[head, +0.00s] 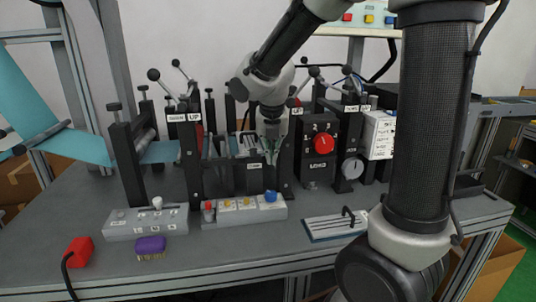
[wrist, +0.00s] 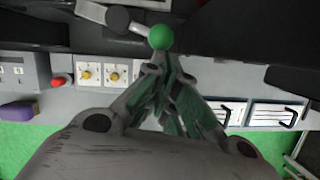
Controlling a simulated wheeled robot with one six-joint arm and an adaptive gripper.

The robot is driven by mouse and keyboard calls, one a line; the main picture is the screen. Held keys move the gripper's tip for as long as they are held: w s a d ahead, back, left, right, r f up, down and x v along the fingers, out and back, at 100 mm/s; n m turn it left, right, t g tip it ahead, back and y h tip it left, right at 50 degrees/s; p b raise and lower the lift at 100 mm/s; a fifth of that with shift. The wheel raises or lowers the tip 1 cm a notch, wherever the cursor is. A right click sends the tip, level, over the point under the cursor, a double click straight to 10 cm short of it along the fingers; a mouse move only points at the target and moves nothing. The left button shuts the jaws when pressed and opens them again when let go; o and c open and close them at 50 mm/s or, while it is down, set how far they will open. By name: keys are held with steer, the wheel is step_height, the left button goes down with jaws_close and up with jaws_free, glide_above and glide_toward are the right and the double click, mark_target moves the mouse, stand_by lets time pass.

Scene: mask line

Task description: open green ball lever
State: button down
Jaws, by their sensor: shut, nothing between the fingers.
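The green ball (wrist: 161,37) shows in the wrist view, just beyond my fingertips. A grey bar or arm (wrist: 105,18) runs up and left from near it; I cannot tell whether it is the ball's lever. My gripper (wrist: 163,66) is shut and empty, its green-padded fingers converging just below the ball in the picture. I cannot tell whether they touch it. In the head view my gripper (head: 272,157) points down among the black frames in the middle of the bench. The green ball cannot be made out there.
A control box with yellow and blue knobs (head: 245,208) stands in front of my gripper, with a grey switch box (head: 146,222) to its left. A black panel with a red dial (head: 323,144) stands close right. Black posts crowd the left side.

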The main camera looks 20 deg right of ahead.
steer(key=shift+w+d, duration=0.15)
steer(key=shift+d, duration=0.15)
steer(key=shift+a, duration=0.1)
stand_by(0.5)
